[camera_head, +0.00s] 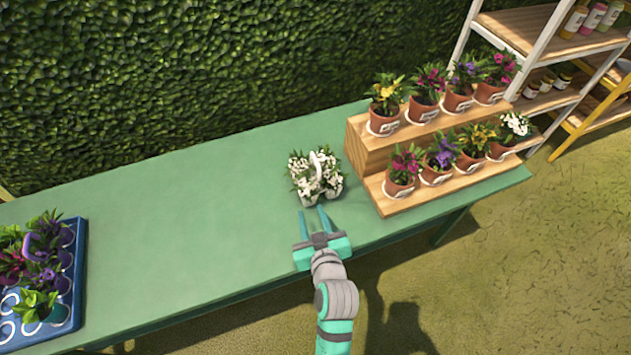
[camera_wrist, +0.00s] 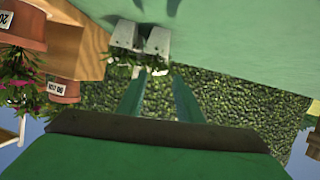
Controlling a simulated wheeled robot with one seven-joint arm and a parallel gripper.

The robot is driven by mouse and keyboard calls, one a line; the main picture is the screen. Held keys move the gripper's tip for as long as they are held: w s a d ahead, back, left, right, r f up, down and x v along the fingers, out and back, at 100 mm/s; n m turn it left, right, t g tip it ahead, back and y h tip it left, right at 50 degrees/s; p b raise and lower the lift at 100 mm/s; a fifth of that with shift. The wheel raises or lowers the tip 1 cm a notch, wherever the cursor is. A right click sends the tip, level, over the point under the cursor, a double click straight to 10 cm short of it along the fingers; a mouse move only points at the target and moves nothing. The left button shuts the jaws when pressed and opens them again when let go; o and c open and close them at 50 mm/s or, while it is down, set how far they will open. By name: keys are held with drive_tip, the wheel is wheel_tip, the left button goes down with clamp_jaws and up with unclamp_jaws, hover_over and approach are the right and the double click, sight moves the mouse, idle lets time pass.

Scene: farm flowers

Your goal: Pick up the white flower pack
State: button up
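The white flower pack (camera_head: 315,176) stands on the green table, left of the wooden stand. It has white blooms, green leaves and a white arched handle. My gripper (camera_head: 315,218) is just in front of the pack on its near side, with its two teal fingers apart and pointing at it. Nothing is between the fingers. In the wrist view, which looks upside down, the pack's pale containers (camera_wrist: 140,40) are at the top, beyond the fingertips of my gripper (camera_wrist: 158,75). Most of its flowers are hidden or dark there.
The green table (camera_head: 190,200) is bare to the left of the pack. A wooden two-step stand (camera_head: 365,150) with several potted flowers is close on the right. A blue tray (camera_head: 75,255) with flower packs sits at the far left. Shelves (camera_head: 525,30) and a hedge (camera_head: 200,70) stand behind.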

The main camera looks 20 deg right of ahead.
drive_tip(key=n, duration=0.2)
approach(317, 164)
drive_tip(key=w, duration=0.1)
drive_tip(key=shift+y, duration=0.4)
drive_tip(key=x, duration=1)
drive_tip(key=shift+w+d+f, duration=0.2)
drive_tip(key=shift+d+f, duration=0.1)
drive_tip(key=shift+d, duration=0.05)
clamp_jaws()
idle(0.4)
